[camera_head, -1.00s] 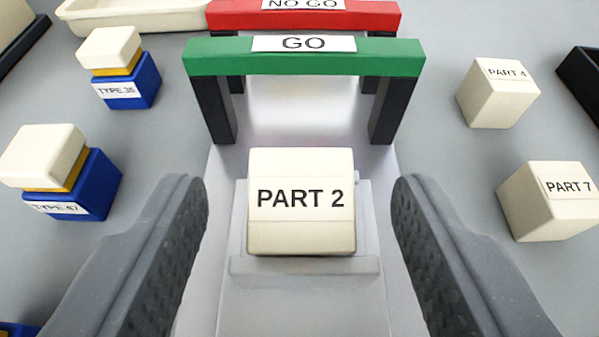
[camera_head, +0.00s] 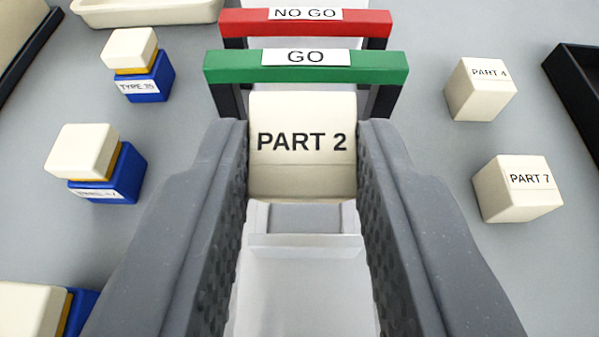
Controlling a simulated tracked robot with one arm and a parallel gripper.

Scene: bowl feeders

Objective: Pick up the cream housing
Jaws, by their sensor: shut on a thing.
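The cream housing labelled PART 2 (camera_head: 302,165) is a rounded cream block in the middle of the view. My gripper (camera_head: 302,150) is shut on it, one finger on its left side and one on its right. The housing is lifted clear of the pale grey seat (camera_head: 300,243) on the light track, which shows empty below it. The lower sides of the housing are hidden by the fingers.
Just beyond stand the green GO gate (camera_head: 305,68) and the red NO GO gate (camera_head: 300,27). At left are cream-topped blue blocks (camera_head: 143,85), (camera_head: 115,180). At right are cream blocks PART 4 (camera_head: 480,90) and PART 7 (camera_head: 517,190). A dark-edged tray (camera_head: 575,85) stands at far right.

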